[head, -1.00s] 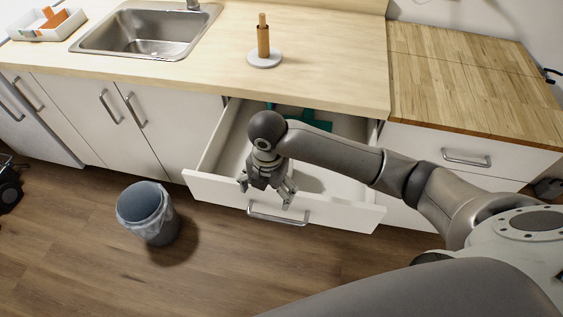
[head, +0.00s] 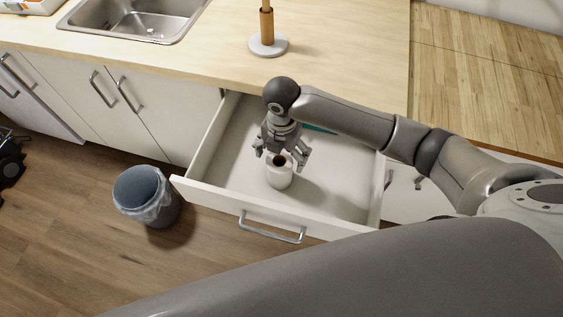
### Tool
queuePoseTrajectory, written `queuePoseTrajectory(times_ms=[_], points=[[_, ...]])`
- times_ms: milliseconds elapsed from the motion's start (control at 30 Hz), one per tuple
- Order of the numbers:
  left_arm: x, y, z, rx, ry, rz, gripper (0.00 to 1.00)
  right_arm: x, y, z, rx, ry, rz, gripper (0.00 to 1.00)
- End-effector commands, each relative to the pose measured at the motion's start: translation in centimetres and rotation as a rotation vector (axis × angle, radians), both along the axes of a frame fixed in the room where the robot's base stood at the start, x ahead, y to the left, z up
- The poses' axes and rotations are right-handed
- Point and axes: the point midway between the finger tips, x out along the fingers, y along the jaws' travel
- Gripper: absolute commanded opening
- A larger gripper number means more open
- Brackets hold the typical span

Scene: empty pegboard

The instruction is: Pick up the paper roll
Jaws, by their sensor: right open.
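The paper roll (head: 279,178) is a short white cylinder with a brown core, standing upright in the open drawer (head: 215,192). My right gripper (head: 281,155) is open directly above the roll, its fingers spread around the roll's top. I cannot tell whether the fingers touch it. My left gripper is not in view.
The drawer front with its handle (head: 272,228) juts out from the counter. A teal item (head: 318,128) lies at the drawer's back, partly hidden by my arm. A wooden holder on a white base (head: 268,44) stands on the counter above. A bin (head: 147,196) stands on the floor at left.

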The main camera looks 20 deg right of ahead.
Motion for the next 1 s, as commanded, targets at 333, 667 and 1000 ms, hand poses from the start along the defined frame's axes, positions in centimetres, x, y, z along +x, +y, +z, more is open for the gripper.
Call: queuePoseTrajectory(times_ms=[333,667,1000], points=[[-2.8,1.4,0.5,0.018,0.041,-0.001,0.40,0.0,0.2,-3.4,0.000,0.003,0.000,0.90],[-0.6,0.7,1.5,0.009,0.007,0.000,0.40,0.1,0.4,-7.5,0.000,0.001,0.000,0.90],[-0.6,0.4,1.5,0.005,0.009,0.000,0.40,0.1,0.4,-7.9,-0.001,-0.001,0.001,0.82]])
